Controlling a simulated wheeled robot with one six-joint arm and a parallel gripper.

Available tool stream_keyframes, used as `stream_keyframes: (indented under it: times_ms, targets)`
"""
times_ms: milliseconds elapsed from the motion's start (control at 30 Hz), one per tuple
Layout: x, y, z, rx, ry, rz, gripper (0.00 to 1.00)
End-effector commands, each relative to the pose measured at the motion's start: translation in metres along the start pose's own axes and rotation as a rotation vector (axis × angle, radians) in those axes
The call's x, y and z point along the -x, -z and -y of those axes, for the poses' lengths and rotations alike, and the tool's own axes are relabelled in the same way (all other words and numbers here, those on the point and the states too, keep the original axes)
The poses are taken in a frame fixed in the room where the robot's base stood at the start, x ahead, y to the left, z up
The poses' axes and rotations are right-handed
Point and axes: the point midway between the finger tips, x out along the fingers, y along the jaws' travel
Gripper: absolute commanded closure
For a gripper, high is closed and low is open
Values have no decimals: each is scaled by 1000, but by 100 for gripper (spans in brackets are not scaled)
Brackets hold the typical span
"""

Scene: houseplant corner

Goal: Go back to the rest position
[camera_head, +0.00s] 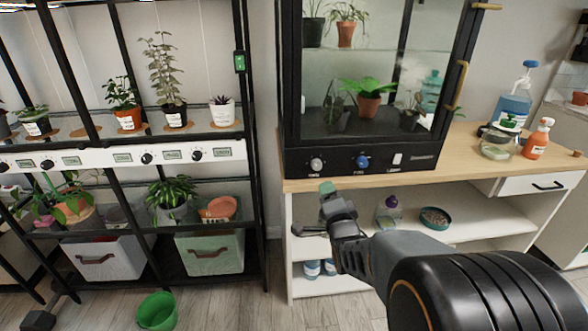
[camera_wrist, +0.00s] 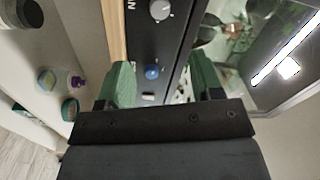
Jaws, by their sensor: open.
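My gripper (camera_head: 328,190) is at the end of my arm, which reaches in from the lower right in the head view. It is in front of the wooden counter's front edge, just below the black glass plant cabinet (camera_head: 430,160). In the wrist view, the two green fingers of my gripper (camera_wrist: 163,82) stand apart with nothing held between them. The cabinet's control panel, with a blue knob (camera_wrist: 152,72) and a white knob (camera_wrist: 160,9), shows between and beyond the fingers.
A black plant rack (camera_head: 257,150) with pots and storage bins stands at left. A green bucket (camera_head: 157,311) is on the floor. A spray bottle (camera_head: 538,139) and a blue pump bottle (camera_head: 512,107) stand on the counter (camera_head: 470,150). Shelves below hold a purple-capped bottle (camera_head: 390,211) and a dish (camera_head: 435,218).

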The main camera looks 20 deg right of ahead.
Motion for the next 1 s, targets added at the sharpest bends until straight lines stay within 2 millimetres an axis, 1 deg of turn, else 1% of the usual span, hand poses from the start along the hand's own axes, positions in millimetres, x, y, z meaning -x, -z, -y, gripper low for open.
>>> stream_keyframes:
  times_ms: [67, 167, 267, 367, 433, 500, 567, 700, 800, 900, 1000]
  targets:
    - [0, 0, 1, 2, -1, 1, 40]
    - [0, 1, 11, 31, -26, 11, 40]
    - [1, 2, 32, 116, -101, 48, 40]
    - [7, 1, 61, 261, -221, 124, 40]
    - [16, 0, 83, 384, -317, 206, 40]
    - [30, -2, 104, 511, -408, 308, 40]
    - [43, -3, 122, 616, -477, 406, 40]
    - [81, -4, 161, 827, -590, 657, 40]
    - [109, -4, 185, 950, -633, 832, 40]
    - [133, -2, 204, 1041, -653, 984, 40]
    - [152, -1, 218, 1104, -659, 1101, 40]
